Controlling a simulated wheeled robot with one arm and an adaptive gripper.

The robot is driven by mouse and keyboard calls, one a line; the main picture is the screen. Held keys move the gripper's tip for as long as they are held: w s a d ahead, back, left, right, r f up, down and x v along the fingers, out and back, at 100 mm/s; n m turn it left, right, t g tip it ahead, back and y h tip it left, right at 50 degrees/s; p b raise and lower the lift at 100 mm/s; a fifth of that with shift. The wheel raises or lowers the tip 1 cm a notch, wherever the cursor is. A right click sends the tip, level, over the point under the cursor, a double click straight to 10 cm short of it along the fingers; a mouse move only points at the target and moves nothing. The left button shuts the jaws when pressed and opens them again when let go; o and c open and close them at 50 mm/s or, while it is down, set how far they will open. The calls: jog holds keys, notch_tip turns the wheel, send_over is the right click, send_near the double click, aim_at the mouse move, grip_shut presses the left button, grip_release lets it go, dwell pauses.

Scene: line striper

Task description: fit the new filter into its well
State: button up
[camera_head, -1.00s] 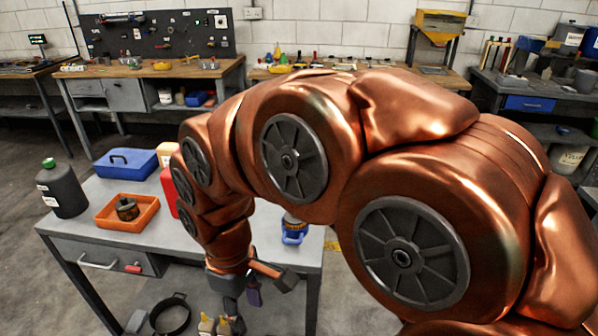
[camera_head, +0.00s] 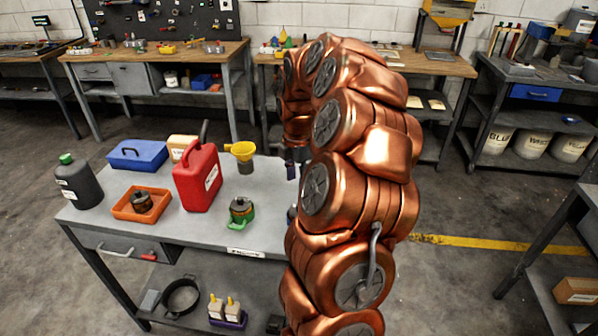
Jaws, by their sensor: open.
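A dark, copper-topped round part (camera_head: 141,200) sits in an orange tray (camera_head: 126,214) on the grey cart. A similar part (camera_head: 239,205) sits in a green holder (camera_head: 240,219) nearer the cart's middle. I cannot tell which of them is the new filter, and I cannot make out the well. My gripper (camera_head: 292,170) is only partly seen, beyond the cart's right part at the end of my folded arm. It is open, and I see nothing held in it. My arm hides the cart's right end.
The lower shelf holds a black ring (camera_head: 181,297) and small bottles (camera_head: 224,306).

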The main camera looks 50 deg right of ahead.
jog(key=shift+d+f+b, duration=0.2)
jog(key=shift+f+b, duration=0.75)
jog(key=shift+f, duration=1.6)
jog(key=shift+d+f+b, duration=0.2)
jog(key=shift+f+b, duration=0.7)
jog(key=shift+f, duration=1.6)
grip_shut()
